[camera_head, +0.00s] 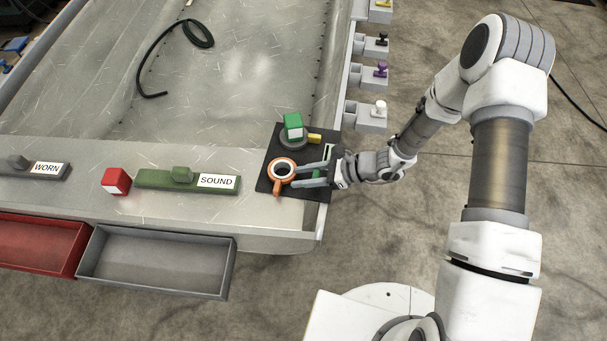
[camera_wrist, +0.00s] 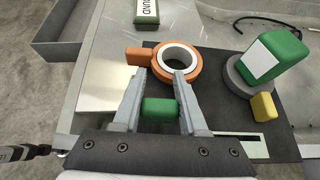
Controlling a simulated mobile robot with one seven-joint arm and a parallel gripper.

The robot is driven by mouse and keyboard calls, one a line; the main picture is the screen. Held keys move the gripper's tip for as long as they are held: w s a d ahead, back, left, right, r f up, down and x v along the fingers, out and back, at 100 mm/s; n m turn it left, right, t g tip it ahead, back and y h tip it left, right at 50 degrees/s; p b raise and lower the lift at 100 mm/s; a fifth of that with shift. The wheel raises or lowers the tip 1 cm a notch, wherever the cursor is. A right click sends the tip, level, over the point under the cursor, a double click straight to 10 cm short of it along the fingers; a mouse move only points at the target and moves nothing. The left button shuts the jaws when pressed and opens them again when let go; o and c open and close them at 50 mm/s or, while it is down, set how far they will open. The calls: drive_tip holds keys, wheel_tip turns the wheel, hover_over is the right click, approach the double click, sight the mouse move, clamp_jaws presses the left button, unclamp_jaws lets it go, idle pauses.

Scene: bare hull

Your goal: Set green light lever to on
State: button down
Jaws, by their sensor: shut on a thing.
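A black plate (camera_head: 267,184) lies at the right front corner of the metal surface; it also shows in the wrist view (camera_wrist: 285,135). A small green block (camera_wrist: 160,108), which looks like the lever's knob, sits low between the fingers of my gripper (camera_wrist: 160,76). In the head view my gripper (camera_head: 297,176) reaches over the plate from the right, shut on this green block (camera_head: 317,173), which is partly hidden by a finger. A pale strip with a dark slot (camera_wrist: 243,142) lies right of the fingers. Any on or off marking is unreadable.
An orange ring with a tab (camera_head: 281,169) is just beyond my fingertips. Behind it a green, white-faced block (camera_head: 293,124) stands on a grey disc with a yellow tab (camera_head: 315,138). A red block (camera_head: 115,181) and a SOUND bar (camera_head: 150,179) lie left. A grey tray (camera_head: 155,289) hangs in front.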

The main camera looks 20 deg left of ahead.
drive_tip(key=shift+c, duration=2.2)
unclamp_jaws()
drive_tip(key=p+v, duration=0.2)
drive_tip(key=v, duration=1.5)
drive_tip(key=shift+d+r, duration=0.2)
drive_tip(key=shift+w, duration=0.15)
